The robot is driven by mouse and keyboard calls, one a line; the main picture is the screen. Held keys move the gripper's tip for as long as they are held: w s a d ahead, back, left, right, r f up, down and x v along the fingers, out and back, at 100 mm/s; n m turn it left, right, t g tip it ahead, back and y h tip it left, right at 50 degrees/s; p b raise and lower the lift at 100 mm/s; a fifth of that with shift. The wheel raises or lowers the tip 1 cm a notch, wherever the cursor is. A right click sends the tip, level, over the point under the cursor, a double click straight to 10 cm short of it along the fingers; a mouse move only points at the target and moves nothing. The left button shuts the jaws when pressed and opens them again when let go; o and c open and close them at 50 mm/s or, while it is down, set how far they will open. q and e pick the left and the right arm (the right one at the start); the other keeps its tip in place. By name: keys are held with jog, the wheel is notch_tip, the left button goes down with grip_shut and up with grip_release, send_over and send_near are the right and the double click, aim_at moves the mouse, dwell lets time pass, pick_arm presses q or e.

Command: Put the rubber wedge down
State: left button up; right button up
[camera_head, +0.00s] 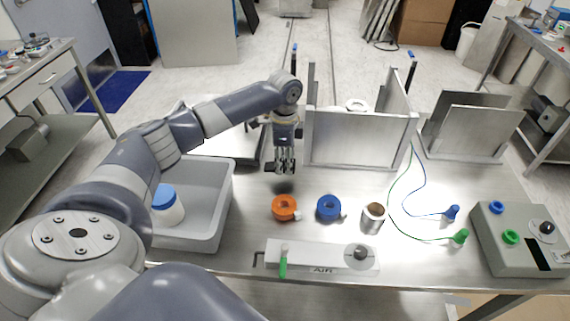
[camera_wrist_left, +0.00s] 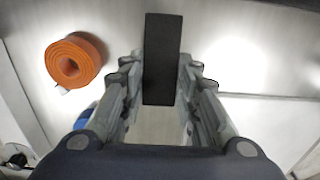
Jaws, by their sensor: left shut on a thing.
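The rubber wedge (camera_wrist_left: 161,60) is a black block. It shows between the fingers of my left gripper in the left wrist view. My left gripper (camera_head: 284,168) is shut on it. In the head view the gripper hangs above the steel table, left of the metal box frame and behind the orange ring; a dark shape under the fingers looks like a shadow. Whether the wedge touches the table cannot be told. My right gripper is not in view.
An orange roll (camera_head: 286,207), blue roll (camera_head: 328,208) and metal cup (camera_head: 373,217) stand in front. A grey bin (camera_head: 229,196) with a blue-lidded jar (camera_head: 166,203) is left. The metal frame (camera_head: 360,140) is close on the right. Bare table (camera_head: 340,182) lies between.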

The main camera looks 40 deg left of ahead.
pick_arm(q)
jog(key=shift+w+a, duration=0.35)
jog(key=shift+w, duration=0.2)
jog(key=shift+f, duration=0.2)
jog(key=shift+f+p, duration=0.6)
jog(key=shift+f, duration=1)
jog(key=o, duration=1.1)
jog(key=shift+f, duration=0.15)
